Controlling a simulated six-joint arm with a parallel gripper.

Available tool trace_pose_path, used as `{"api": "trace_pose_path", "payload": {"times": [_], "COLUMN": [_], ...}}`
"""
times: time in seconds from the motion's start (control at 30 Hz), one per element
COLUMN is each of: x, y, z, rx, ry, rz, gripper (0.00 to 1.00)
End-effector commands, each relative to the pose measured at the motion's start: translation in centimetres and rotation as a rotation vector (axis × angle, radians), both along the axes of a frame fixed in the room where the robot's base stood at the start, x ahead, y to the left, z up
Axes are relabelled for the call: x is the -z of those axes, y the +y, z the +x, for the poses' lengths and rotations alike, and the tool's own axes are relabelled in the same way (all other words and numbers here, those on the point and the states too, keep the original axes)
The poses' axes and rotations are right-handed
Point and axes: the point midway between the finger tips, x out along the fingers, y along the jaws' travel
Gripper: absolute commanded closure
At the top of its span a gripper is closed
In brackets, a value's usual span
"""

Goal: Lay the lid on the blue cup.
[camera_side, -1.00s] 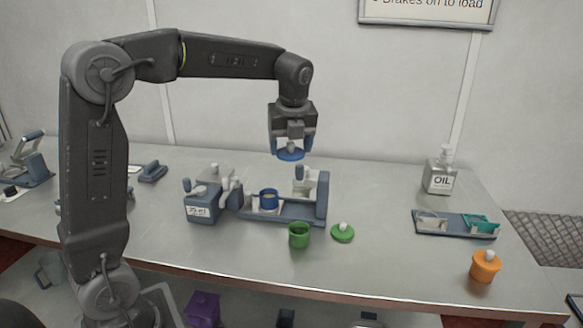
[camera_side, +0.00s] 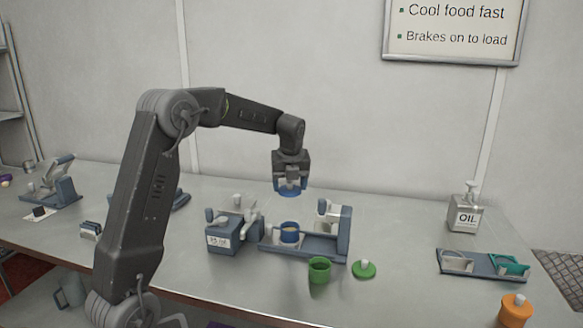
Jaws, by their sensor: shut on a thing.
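My gripper (camera_side: 291,183) points down and is shut on the blue lid (camera_side: 288,192). It holds the lid level in the air, apart from the cup. The blue cup (camera_side: 289,236) stands upright and open in the grey-blue fixture (camera_side: 318,251) on the table. In the picture the lid is straight above the cup with a clear gap between them. The lid's knob is largely hidden between the fingers.
A dispenser box (camera_side: 224,241) is left of the cup, and the fixture's upright (camera_side: 344,232) is right. In front are a green cup (camera_side: 319,271) and green lid (camera_side: 364,269). An oil bottle (camera_side: 466,214), tray (camera_side: 480,266) and orange lidded cup (camera_side: 515,311) stand right.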

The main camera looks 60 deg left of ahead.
Motion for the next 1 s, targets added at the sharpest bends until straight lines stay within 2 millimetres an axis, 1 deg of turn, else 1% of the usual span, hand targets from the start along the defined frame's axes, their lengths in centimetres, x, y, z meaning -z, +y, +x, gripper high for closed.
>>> {"api": "trace_pose_path", "payload": {"times": [0.03, 0.1, 0.2, 0.47, 0.8, 1.0], "x": [1.2, 2.5, 3.7, 5.6, 8.9, 9.9], "y": [-0.1, 0.0, 0.0, 0.0, 0.0, -0.1], "z": [-0.1, -0.1, 0.0, 0.0, 0.0, 0.0], "rx": [0.001, 0.001, 0.001, 0.000, 0.000, 0.001], "ry": [0.006, 0.006, 0.002, 0.003, 0.002, 0.001], "rz": [-0.002, -0.002, 0.000, -0.001, 0.000, 0.000], "gripper": [0.52, 0.52, 0.52, 0.52, 0.52, 0.52]}}
